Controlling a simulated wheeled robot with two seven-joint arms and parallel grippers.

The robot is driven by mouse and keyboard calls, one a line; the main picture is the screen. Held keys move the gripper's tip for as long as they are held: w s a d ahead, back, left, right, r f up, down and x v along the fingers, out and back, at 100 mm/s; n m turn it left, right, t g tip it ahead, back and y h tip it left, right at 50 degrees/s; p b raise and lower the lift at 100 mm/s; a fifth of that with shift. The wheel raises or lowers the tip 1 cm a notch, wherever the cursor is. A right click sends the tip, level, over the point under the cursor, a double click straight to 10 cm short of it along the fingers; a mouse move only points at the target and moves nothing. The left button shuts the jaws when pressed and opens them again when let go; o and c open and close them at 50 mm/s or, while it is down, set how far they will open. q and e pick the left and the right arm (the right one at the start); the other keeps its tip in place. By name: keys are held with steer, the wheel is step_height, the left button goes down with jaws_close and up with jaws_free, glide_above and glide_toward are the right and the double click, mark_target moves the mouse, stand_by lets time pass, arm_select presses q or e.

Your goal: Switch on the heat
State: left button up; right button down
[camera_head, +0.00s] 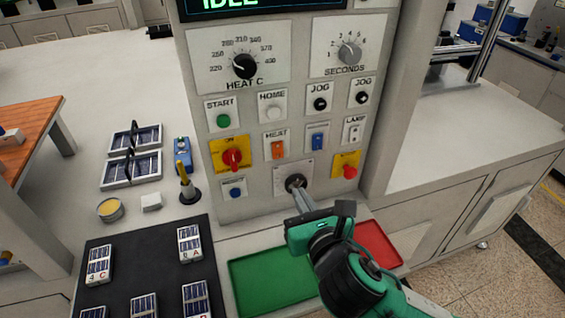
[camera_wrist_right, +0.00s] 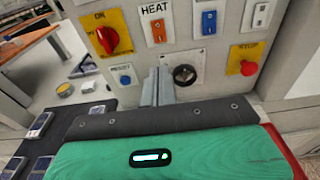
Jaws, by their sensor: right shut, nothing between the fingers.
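The HEAT switch (camera_head: 278,150) is an orange rocker on a white plate, in the middle of the grey control panel. It also shows near the top of the right wrist view (camera_wrist_right: 157,29). Whether it is on or off I cannot tell. My right gripper (camera_head: 301,198) is shut and empty, in front of the panel below the HEAT switch. In the head view its fingertips overlap the plate with a round black fitting (camera_wrist_right: 184,75); touching or apart I cannot tell. In the wrist view the fingers point up toward the panel, left of that fitting. My left gripper is not in view.
Around the HEAT switch are a red rotary switch (camera_head: 232,158), a blue rocker (camera_head: 317,138), a LAMP switch (camera_head: 354,131) and a red button (camera_head: 349,171). The HEAT C dial (camera_head: 244,67) is above. A green tray (camera_head: 265,285) lies below. The display (camera_head: 250,5) reads IDLE.

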mark_target(278, 157)
steer(key=p+x, duration=0.2)
steer(key=x, duration=0.9)
steer(key=shift+w+a+p, duration=0.1)
steer(key=shift+w+p, duration=0.2)
steer(key=shift+p, duration=0.1)
steer(key=shift+w+a+f, duration=0.1)
steer(key=shift+w, duration=0.25)
